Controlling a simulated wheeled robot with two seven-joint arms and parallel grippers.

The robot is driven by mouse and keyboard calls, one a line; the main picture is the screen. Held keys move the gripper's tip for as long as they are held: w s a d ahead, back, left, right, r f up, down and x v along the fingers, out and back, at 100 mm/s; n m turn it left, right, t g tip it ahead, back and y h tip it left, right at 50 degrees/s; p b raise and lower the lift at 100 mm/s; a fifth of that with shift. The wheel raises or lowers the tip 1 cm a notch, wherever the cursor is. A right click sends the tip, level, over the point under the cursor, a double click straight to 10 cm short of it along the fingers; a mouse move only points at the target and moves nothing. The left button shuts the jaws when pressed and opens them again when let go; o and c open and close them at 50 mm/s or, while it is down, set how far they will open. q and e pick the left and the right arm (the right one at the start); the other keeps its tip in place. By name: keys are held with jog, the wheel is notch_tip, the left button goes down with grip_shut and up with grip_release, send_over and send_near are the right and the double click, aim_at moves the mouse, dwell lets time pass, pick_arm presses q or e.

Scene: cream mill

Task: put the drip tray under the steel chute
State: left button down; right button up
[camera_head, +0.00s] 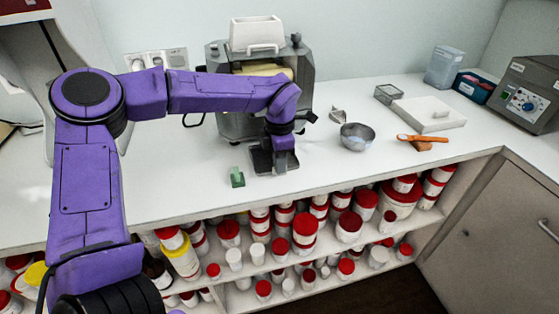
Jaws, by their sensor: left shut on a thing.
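My left arm reaches in from the left, and my left gripper (282,160) points down at the counter in front of the mill (262,70). It is shut on a dark grey piece (261,161), which looks like the drip tray. The gripper partly hides this piece, and I cannot tell whether it touches the counter. The mill has a white hopper on top and pale rollers. My wrist and forearm cover part of its front, and I cannot make out the steel chute clearly. My right gripper is not in view.
A green block (237,177) stands left of the gripper near the front edge. A metal bowl (357,137), an orange spatula (421,138) and a white slab (428,114) lie to the right. A grey device (525,94) stands far right. Jars fill the shelves below.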

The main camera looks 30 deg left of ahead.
pick_arm(q)
jog(key=c, duration=1.2)
grip_release()
jog(key=shift+d, duration=0.1)
jog(key=shift+o, duration=0.2)
notch_tip(320, 180, up, 12)
jog(key=shift+r, duration=0.15)
jog(key=shift+s, duration=0.1)
